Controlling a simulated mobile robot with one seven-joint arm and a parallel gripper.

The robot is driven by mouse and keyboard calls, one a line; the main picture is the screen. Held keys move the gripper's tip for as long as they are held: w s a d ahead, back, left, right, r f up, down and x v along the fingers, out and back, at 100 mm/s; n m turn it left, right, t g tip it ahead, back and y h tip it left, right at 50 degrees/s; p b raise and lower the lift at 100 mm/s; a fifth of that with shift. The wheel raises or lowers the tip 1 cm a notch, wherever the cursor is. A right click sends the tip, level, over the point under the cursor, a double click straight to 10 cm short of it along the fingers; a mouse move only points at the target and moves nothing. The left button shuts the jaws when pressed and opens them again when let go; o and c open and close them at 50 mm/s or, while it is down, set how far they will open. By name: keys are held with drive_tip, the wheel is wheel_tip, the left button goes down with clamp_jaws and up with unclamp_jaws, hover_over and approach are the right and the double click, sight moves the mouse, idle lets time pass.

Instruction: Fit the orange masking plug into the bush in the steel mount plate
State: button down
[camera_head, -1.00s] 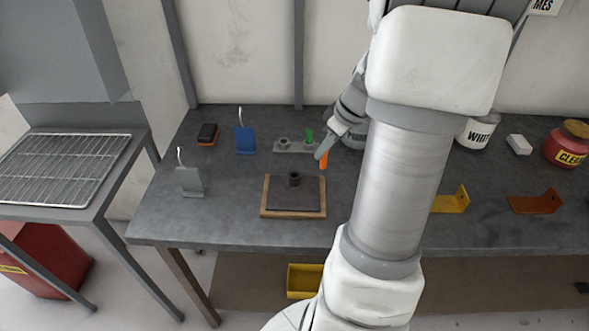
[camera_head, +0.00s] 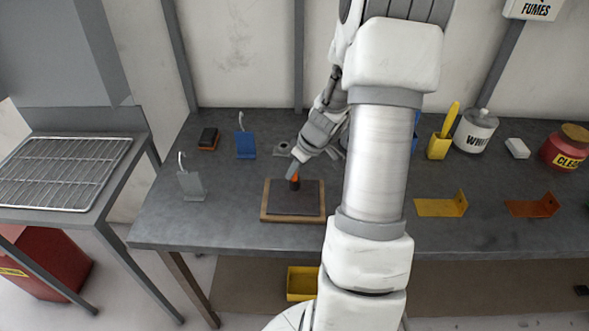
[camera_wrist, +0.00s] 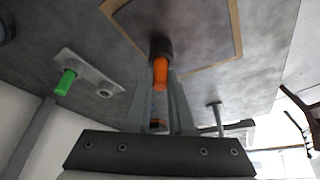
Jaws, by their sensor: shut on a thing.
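My gripper (camera_head: 293,170) is shut on the orange masking plug (camera_head: 296,177), above the steel mount plate (camera_head: 312,199). The dark bush (camera_head: 295,186) stands up from the plate, right below the plug in the head view. In the wrist view the orange plug (camera_wrist: 160,73) is between the fingers, and its far end meets the dark bush (camera_wrist: 160,47) in the picture. I cannot tell whether the plug's end is inside the bush or just over it. The plate (camera_wrist: 185,22) lies on a wooden board (camera_wrist: 236,35).
A grey holder (camera_wrist: 103,83) with a green plug (camera_wrist: 65,82) lies behind the plate. A blue bracket (camera_head: 245,145) and a grey bracket (camera_head: 191,185) with hooks stand to the left. A yellow bracket (camera_head: 442,206) is to the right.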

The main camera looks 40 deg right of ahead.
drive_tip(key=shift+f+b, duration=0.25)
drive_tip(key=shift+b, duration=0.1)
drive_tip(key=c, duration=0.8)
unclamp_jaws()
drive_tip(key=shift+r, duration=0.1)
drive_tip(key=shift+r, duration=0.1)
drive_tip(key=shift+s+d+r+p, duration=0.1)
drive_tip(key=shift+r+p, duration=0.3)
drive_tip(key=shift+r, duration=0.05)
drive_tip(key=v, duration=1.1)
drive_tip(key=shift+r, duration=0.1)
